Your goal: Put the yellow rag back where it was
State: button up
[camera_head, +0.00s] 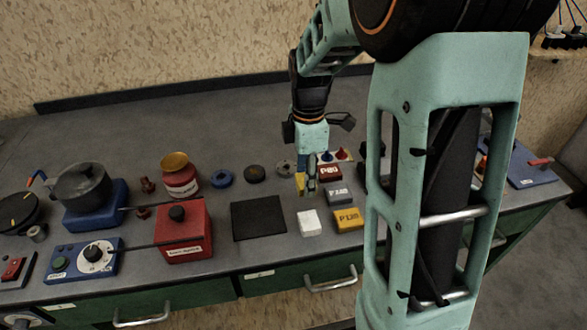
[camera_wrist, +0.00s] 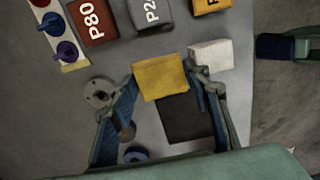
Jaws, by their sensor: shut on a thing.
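The yellow rag (camera_wrist: 160,78) is a folded block between the two fingers of my gripper (camera_wrist: 163,84) in the wrist view. My gripper (camera_head: 306,188) is shut on it. In the head view the yellow rag (camera_head: 300,182) shows as a small patch at the fingertips, partly hidden by the fingers. The gripper points down over the bench, behind the white block (camera_head: 309,223) and left of the grey P-marked block (camera_head: 339,192).
A red P80 block (camera_head: 329,172) and a yellow P120 block (camera_head: 347,219) stand right of the gripper. A red box (camera_head: 183,232), red jar (camera_head: 179,176), blue ring (camera_head: 221,179) and dark disc (camera_head: 254,173) stand left. The bench's back is mostly clear.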

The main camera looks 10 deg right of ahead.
aim_at(300, 188)
jog(key=shift+w+a+f, duration=0.35)
jog(key=shift+w+f, duration=0.1)
jog(key=shift+f, duration=0.3)
jog(key=shift+w+a+f, duration=0.1)
jog(key=shift+w+f, duration=0.05)
jog(key=shift+f, duration=1.55)
jog(key=shift+f, duration=0.1)
jog(key=o, duration=0.7)
jog(key=shift+f+b, duration=0.1)
jog(key=shift+b, duration=0.2)
jog(key=shift+c, duration=0.2)
jog(key=shift+o, duration=0.8)
